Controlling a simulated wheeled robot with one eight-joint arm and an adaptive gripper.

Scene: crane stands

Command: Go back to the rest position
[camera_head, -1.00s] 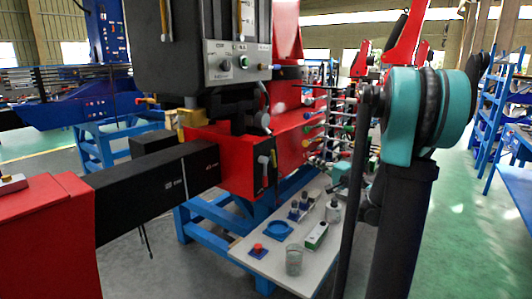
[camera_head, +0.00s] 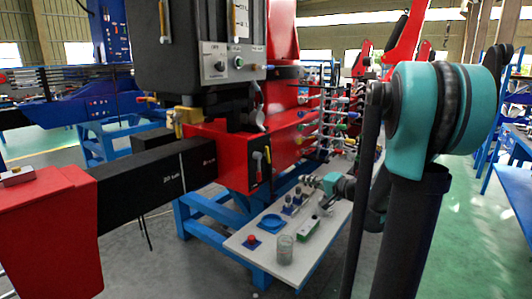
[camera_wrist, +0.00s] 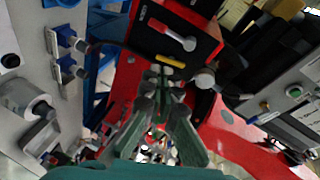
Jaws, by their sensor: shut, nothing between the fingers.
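My gripper (camera_head: 308,180) shows small in the head view, over the grey-white bench top (camera_head: 244,241) and in front of the red crane stand (camera_head: 232,150). The teal joint of my arm stands large at the right and hides part of the scene behind it. In the wrist view my gripper (camera_wrist: 162,82) points at the red stand with its fingers together. Nothing shows held between them. A lever with a red handle (camera_wrist: 172,35) on a black panel lies beyond the fingertips; I cannot tell the exact gap.
A black control box (camera_head: 195,40) hangs above. Green floor (camera_head: 470,235) is open at the right.

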